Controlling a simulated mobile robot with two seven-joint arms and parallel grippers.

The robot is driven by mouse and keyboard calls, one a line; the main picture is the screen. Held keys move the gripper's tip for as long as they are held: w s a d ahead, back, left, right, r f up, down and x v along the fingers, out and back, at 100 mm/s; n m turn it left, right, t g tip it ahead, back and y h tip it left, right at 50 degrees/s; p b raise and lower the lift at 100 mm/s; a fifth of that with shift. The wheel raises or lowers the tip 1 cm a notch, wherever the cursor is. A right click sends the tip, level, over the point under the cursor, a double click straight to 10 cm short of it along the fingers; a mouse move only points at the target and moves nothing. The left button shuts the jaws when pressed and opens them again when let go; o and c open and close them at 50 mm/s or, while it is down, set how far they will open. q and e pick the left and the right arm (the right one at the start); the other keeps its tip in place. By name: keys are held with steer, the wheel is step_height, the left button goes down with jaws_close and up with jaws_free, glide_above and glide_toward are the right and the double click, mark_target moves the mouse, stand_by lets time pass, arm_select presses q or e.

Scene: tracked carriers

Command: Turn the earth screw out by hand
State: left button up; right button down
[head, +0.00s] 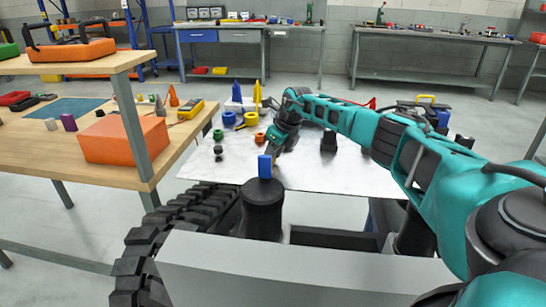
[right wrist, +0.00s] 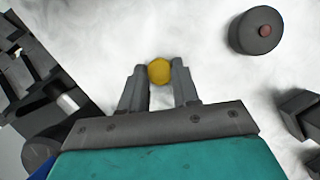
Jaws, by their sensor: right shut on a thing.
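The earth screw (right wrist: 159,71), a yellow hexagonal head, sits between the fingertips of my right gripper (right wrist: 159,76) in the right wrist view. The two grey fingers are closed against its left and right sides. In the head view my right arm reaches in from the right, and the gripper (head: 277,144) points down over the near part of a white surface (head: 340,178). The screw itself cannot be made out in the head view. My left gripper is not in view.
A black cylinder with a blue block (head: 265,166) on top stands in front of the gripper. A dark round knob (right wrist: 257,31) is near in the wrist view. Black track (head: 180,220) runs at left. A wooden bench with an orange case (head: 125,139) stands further left.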

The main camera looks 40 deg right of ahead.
steer(key=shift+d+f+n+y+b, duration=0.15)
steer(key=shift+n+y+b, duration=0.25)
steer(key=shift+n+b, duration=0.4)
steer(key=shift+w+n+y+b, duration=0.1)
steer(key=shift+n+y+b, duration=0.2)
steer(key=shift+n+b, duration=0.6)
steer(key=shift+n+g+b, duration=0.3)
steer(key=shift+n+b, duration=0.2)
steer(key=shift+n, duration=0.2)
steer(key=b, duration=0.2)
steer(key=n+b, duration=0.1)
steer(key=shift+f+n+g+y+b, duration=0.2)
steer(key=shift+n+g+y+b, duration=0.1)
steer(key=shift+y+b, duration=0.1)
steer(key=shift+r+b, duration=0.1)
steer(key=shift+b, duration=0.5)
steer(key=shift+r+n+b, duration=0.15)
steer(key=shift+n+b, duration=0.15)
steer(key=c, duration=0.8)
jaws_free()
steer(key=shift+r, duration=0.1)
